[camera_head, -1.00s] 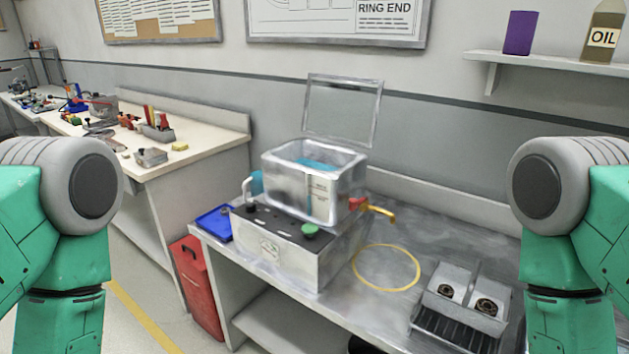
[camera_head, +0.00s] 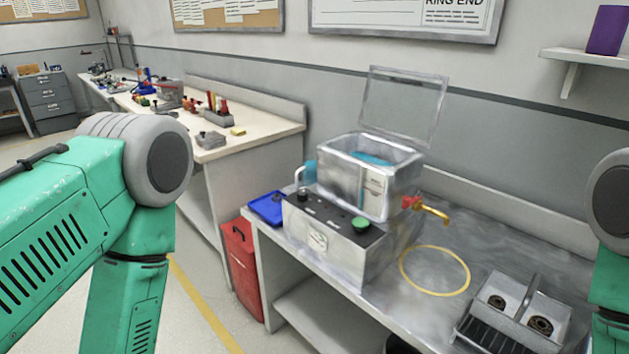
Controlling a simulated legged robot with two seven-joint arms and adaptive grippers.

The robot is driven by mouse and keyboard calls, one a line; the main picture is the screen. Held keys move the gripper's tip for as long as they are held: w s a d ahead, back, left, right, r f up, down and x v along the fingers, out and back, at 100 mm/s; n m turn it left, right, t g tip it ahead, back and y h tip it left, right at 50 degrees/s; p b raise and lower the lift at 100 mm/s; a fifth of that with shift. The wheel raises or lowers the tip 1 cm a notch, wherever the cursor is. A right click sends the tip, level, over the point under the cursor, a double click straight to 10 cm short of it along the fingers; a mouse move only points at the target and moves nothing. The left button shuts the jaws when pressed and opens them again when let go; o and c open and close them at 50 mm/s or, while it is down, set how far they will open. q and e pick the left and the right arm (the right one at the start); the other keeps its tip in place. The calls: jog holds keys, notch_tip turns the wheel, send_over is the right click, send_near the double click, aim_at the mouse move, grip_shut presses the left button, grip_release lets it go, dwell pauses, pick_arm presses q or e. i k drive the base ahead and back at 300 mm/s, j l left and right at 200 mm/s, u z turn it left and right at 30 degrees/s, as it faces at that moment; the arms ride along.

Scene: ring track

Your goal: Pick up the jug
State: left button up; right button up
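No thing in view is plainly a jug. A pale handle-like curve (camera_head: 299,174) with a blue part (camera_head: 310,171) shows at the left of the metal tank (camera_head: 345,180), partly hidden; I cannot tell if it is a jug. My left arm enters from the left and my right arm shows at the right edge, but neither gripper is in view.
The tank, with an open lid (camera_head: 402,105) and brass tap (camera_head: 432,210), sits on a metal bench (camera_head: 390,312). A yellow ring (camera_head: 403,272), a blue tray (camera_head: 265,211) and a twin-cup metal holder (camera_head: 513,322) are there too. A red container (camera_head: 241,272) stands left of the bench.

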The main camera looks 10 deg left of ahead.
aim_at(309, 169)
jog(key=i+j+z, duration=0.1)
jog(key=z, duration=0.55)
jog(key=i+j+z, duration=0.2)
jog(key=j, duration=0.5)
jog(key=i+j+z, duration=0.1)
jog(key=j+z, duration=0.15)
jog(key=j, duration=0.5)
jog(key=i+j+z, duration=0.2)
jog(key=j, duration=0.5)
jog(key=k, duration=0.1)
